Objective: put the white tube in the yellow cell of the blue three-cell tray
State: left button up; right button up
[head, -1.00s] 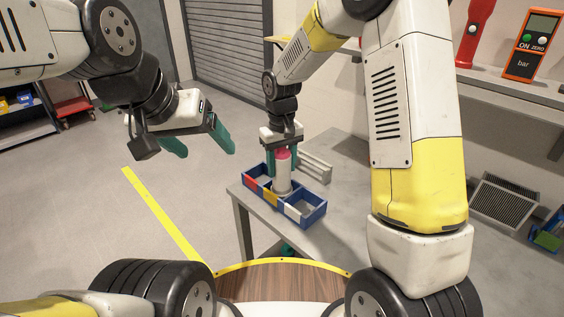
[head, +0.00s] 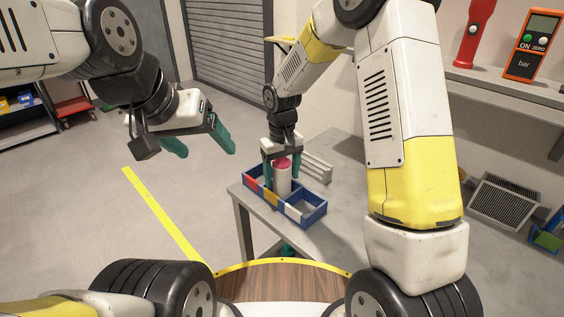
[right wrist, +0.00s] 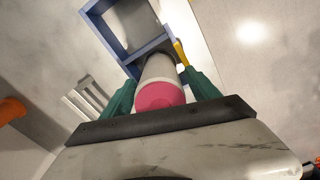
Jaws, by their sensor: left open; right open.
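The white tube (head: 283,182) with a pink-red cap stands upright in the middle cell of the blue three-cell tray (head: 316,216). That cell has the yellow label (head: 271,198); the tube's lower end is hidden by the tray's front wall. In the right wrist view the tube (right wrist: 158,69) shows cap-end nearest, between the green fingers. My right gripper (head: 282,176) is open, with one finger on each side of the tube. My left gripper (head: 206,152) is open and empty, over the floor left of the table.
The tray lies on a grey table (head: 342,160). A pale ribbed block (head: 317,168) sits just behind it. The tray's red-label and white-label cells look empty. A shelf at the right back holds a red tool (head: 474,35) and an orange meter (head: 533,45).

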notch_tip(320, 180, up, 11)
jog(key=shift+r, duration=0.1)
jog(key=shift+d+r, duration=0.1)
jog(key=shift+r, duration=0.6)
jog(key=s+d+r+m+t+y, duration=0.1)
jog(key=s+d+r+m+t, duration=0.1)
jog(key=s+d+r, duration=0.65)
jog(key=s+d+r+m+t, duration=0.1)
jog(key=s+d+t, duration=0.1)
jog(key=s, duration=0.4)
jog(key=s+d+r+m+t+y, duration=0.1)
jog(key=s+d+t, duration=0.1)
jog(key=s, duration=0.4)
jog(key=shift+s+d+r+m, duration=0.35)
jog(key=shift+s+d+m, duration=0.05)
jog(key=shift+d, duration=0.35)
